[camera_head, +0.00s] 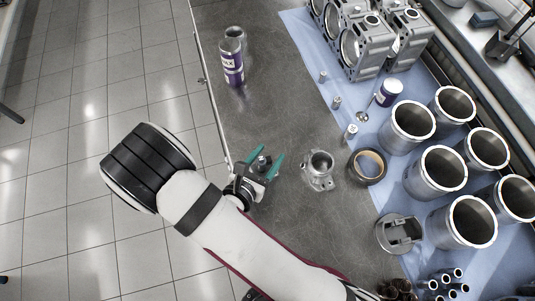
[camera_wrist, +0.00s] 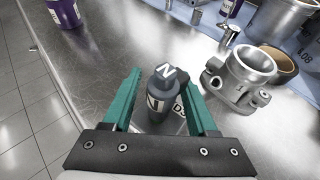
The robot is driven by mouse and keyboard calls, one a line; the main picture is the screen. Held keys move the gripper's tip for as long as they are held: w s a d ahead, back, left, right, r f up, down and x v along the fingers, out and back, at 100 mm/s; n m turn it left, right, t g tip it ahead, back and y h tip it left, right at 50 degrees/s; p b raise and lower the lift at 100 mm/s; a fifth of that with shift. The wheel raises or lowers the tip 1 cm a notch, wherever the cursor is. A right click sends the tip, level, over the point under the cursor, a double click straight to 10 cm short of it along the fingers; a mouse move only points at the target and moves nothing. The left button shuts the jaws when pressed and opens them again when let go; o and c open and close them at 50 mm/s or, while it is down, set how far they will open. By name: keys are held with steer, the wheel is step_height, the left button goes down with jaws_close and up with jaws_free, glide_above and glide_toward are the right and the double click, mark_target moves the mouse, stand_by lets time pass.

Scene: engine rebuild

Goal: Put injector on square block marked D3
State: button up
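A dark grey, bottle-shaped part, which appears to be the injector (camera_wrist: 160,88), stands upright between my fingers. It has pale letters on its top and side. It also shows in the head view (camera_head: 262,161). In the head view my gripper (camera_head: 264,153) is over the table's left edge area.
A metal housing (camera_head: 319,170) stands just right of my gripper, with a tape roll (camera_head: 367,167) beyond it. Purple-labelled cans (camera_head: 232,66) stand farther back. Several cylinder liners (camera_head: 443,168) and engine blocks are on the blue mat. The metal table between is clear.

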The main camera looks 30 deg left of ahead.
steer(key=shift+s+r, duration=0.1)
steer(key=shift+r, duration=0.1)
steer(key=v, duration=1.2)
steer(key=w+d+r+m+g+h, duration=0.2)
steer(key=d+r+m+g+h, duration=0.3)
steer(key=d+m, duration=0.55)
steer(key=w+d+r+m+g+h, duration=0.35)
steer(key=d+m+g, duration=0.25)
steer(key=d+m, duration=0.45)
steer(key=s+r+m+g+y, duration=0.1)
steer(key=s+r+m+y, duration=0.2)
steer(key=m, duration=0.7)
steer(key=s+r+m+g+y, duration=0.1)
steer(key=s+r+m+y, duration=0.2)
steer(key=m+y, duration=0.4)
steer(key=m, duration=0.3)
steer(key=shift+d+m+g, duration=0.25)
steer(key=shift+m+g, duration=0.05)
steer(key=shift+g, duration=0.1)
